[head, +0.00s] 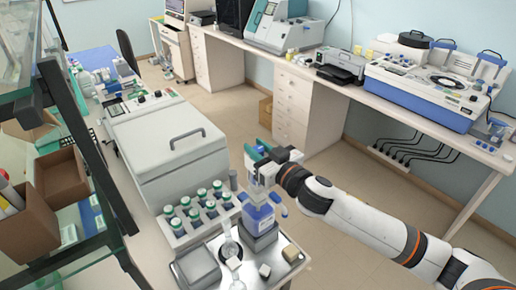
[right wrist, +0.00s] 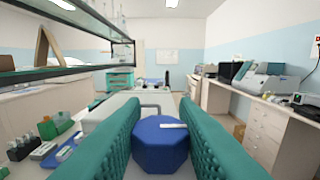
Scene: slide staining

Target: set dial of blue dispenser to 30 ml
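The blue dispenser (head: 257,218) is a bottle with a blue body, standing upright on the bench near the front middle of the head view. My right gripper (head: 262,158) is at its top, coming in from the right, and covers much of the head. In the right wrist view a blue, many-sided dial (right wrist: 160,152) with a white pointer mark lies between the two green ribbed pads of my right gripper (right wrist: 160,112). The pads meet the dial on both sides, with no clear gap. The scale numbers cannot be read. My left gripper is not in view.
A rack of green-capped bottles (head: 200,212) stands left of the dispenser. A large grey lidded machine (head: 165,140) is behind it. Glass shelving (head: 75,255) rises at left; open floor lies right.

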